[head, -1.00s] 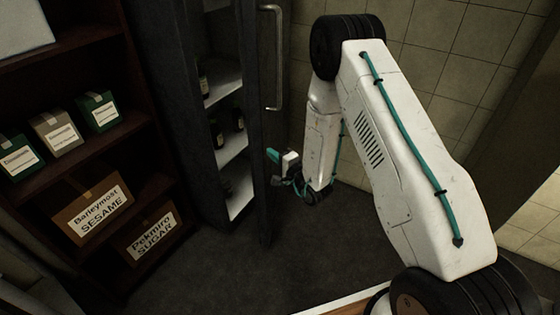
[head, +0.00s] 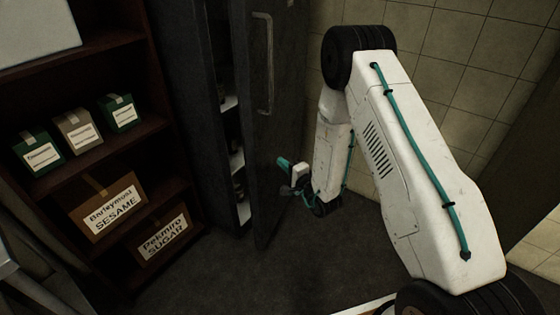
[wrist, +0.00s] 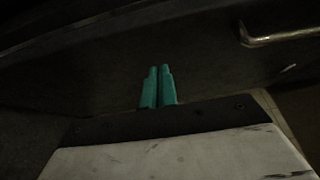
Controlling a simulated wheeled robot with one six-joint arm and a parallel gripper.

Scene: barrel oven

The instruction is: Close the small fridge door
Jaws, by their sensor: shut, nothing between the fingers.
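The dark fridge door (head: 278,130) is partly open in the head view, with a narrow gap at its left side showing the white shelves (head: 238,160) inside. Its metal handle (head: 267,62) is on the upper part of its outer face. My gripper (head: 283,161) is beside the outer face of the door, below the handle, with its fingers pointing at it. In the wrist view, the teal fingers (wrist: 158,86) are together and empty, in front of the dark door face (wrist: 110,75), with the handle (wrist: 280,36) at upper right. I cannot tell whether the fingertips touch the door.
A dark wooden shelf (head: 95,150) stands at the left with several small boxes, a sesame box (head: 110,208) and a sugar box (head: 162,240). A tiled wall (head: 445,75) is behind my arm. The dark floor (head: 240,275) in front of the fridge is clear.

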